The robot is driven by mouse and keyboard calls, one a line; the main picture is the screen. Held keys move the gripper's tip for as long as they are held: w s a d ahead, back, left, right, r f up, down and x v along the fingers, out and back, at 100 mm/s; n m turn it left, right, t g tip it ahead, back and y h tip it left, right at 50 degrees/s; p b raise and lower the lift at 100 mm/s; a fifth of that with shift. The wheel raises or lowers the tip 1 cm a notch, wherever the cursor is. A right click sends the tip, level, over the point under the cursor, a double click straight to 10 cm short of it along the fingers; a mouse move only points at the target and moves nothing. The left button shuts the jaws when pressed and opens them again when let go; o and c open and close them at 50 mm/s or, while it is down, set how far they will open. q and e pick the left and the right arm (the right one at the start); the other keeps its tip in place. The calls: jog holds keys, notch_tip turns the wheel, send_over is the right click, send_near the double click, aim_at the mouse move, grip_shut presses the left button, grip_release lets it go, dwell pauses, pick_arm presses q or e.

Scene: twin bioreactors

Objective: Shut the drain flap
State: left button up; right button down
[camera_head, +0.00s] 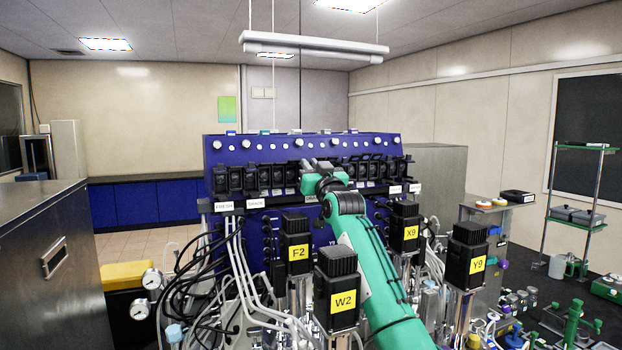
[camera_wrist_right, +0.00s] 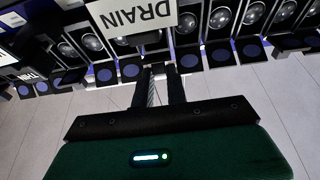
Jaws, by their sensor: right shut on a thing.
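The right gripper (camera_head: 316,172) is at the front of the blue panel (camera_head: 297,146), at its middle row of black flap units. In the right wrist view, the gripper's two dark fingers (camera_wrist_right: 159,72) are close together just below the white DRAIN label (camera_wrist_right: 132,18), shut on the drain flap (camera_wrist_right: 152,48). The fingers and the label hide most of this flap, so its angle is hard to tell. My left gripper is not in view.
Neighbouring black flap units with blue discs (camera_wrist_right: 220,54) stand close on both sides. Below the panel are motor blocks marked F2 (camera_head: 296,240), W2 (camera_head: 337,290), X9 (camera_head: 404,228) and Y9 (camera_head: 467,255), with hoses (camera_head: 240,265) at the left.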

jog(key=shift+w+f+t+y+b, duration=0.1)
jog(key=shift+f+t+y+b, duration=0.45)
jog(key=shift+t+b, duration=0.75)
jog(key=shift+f, duration=0.1)
jog(key=c, duration=1.4)
grip_release()
